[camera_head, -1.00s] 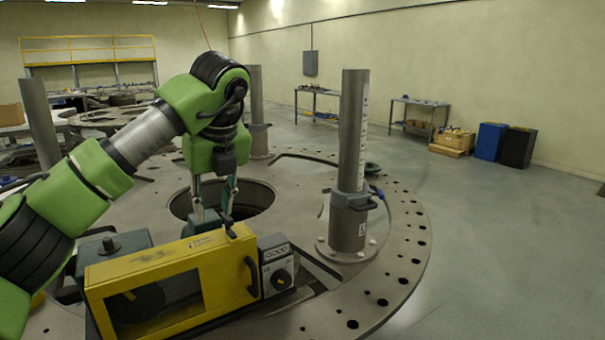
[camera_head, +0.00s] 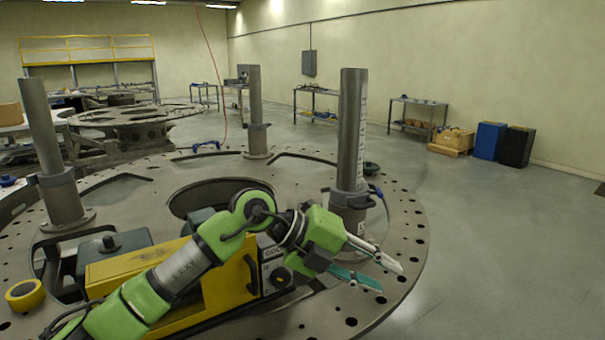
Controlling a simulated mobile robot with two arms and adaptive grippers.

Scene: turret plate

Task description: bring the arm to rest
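My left arm comes in from the lower left and reaches across the front of the yellow machine (camera_head: 130,264). My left gripper (camera_head: 382,276) is open and empty, its fingers spread and pointing right, over the front right of the round turret plate (camera_head: 405,225). It is in front of the base of the right post (camera_head: 351,150). The arm hides much of the yellow machine and part of its grey control panel. My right gripper is not in view.
More posts stand at the left (camera_head: 45,140) and back (camera_head: 254,105) of the plate. A large round hole (camera_head: 215,194) lies in its middle. A yellow tape roll (camera_head: 25,294) is at the lower left.

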